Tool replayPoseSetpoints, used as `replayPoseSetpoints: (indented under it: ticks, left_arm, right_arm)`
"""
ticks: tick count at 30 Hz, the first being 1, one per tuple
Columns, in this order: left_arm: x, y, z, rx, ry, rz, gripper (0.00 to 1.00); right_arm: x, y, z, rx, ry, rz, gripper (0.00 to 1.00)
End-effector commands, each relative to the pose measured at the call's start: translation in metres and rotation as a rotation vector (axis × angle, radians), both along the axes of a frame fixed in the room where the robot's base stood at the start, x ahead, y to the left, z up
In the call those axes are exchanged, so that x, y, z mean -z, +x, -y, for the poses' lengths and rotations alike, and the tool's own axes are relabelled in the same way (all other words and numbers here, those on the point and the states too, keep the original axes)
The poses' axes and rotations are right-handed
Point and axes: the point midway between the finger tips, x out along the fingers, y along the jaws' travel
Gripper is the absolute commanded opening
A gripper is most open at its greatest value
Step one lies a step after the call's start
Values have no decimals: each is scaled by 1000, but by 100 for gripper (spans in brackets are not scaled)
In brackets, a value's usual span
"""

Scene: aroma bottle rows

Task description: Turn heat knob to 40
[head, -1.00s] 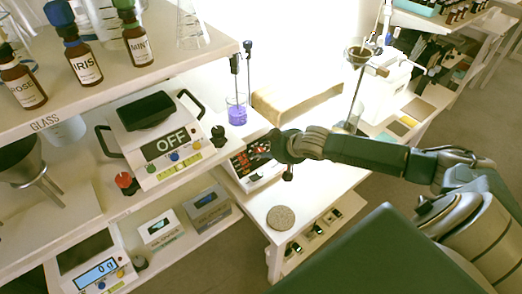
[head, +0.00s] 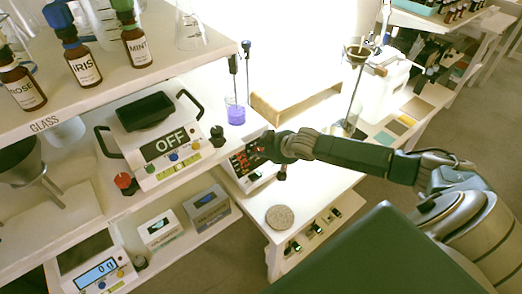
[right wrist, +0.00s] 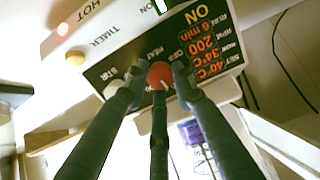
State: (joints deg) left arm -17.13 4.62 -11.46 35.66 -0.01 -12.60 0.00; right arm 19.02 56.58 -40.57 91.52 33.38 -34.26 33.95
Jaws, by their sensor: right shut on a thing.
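The hotplate stirrer (head: 254,180) stands on the white bench with its dark display facing my right gripper (head: 272,146). In the right wrist view the picture is upside down, and the red heat knob (right wrist: 160,75) with a white mark sits beside the label HEAT. My right gripper (right wrist: 158,85) is shut on this knob, its fingers around it. The display (right wrist: 203,50) shows ON, SET 40°C, NOW 34°C, RPM 200 and REM 6 min. In the head view my gripper hides the knob. My left gripper is not in view.
A yellow knob (right wrist: 75,58) sits by the TIMER label. A beaker of purple liquid (head: 236,114) stands behind the hotplate. A device reading OFF (head: 165,143) is to the left. A round disc (head: 280,217) lies on the bench in front.

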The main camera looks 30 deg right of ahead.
Motion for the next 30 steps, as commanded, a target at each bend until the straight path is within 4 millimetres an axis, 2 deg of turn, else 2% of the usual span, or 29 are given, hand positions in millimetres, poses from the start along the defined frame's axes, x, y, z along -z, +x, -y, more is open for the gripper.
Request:
replayPoseSetpoints:
  ticks: [1,5,15,16,18,30]
  left_arm:
    - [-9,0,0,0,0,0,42]
    - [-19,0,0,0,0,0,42]
    - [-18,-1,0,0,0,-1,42]
    - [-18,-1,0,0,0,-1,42]
    - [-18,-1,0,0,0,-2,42]
    - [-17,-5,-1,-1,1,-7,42]
  right_arm:
    - [-4,0,-1,-20,-21,2,0]
    - [-4,0,-1,-82,-96,9,0]
    - [-1,1,-1,-106,-125,13,0]
    - [-1,1,-1,-106,-125,13,30]
    - [-1,1,-1,-106,-125,13,44]
    - [-4,-4,0,-105,-126,10,44]
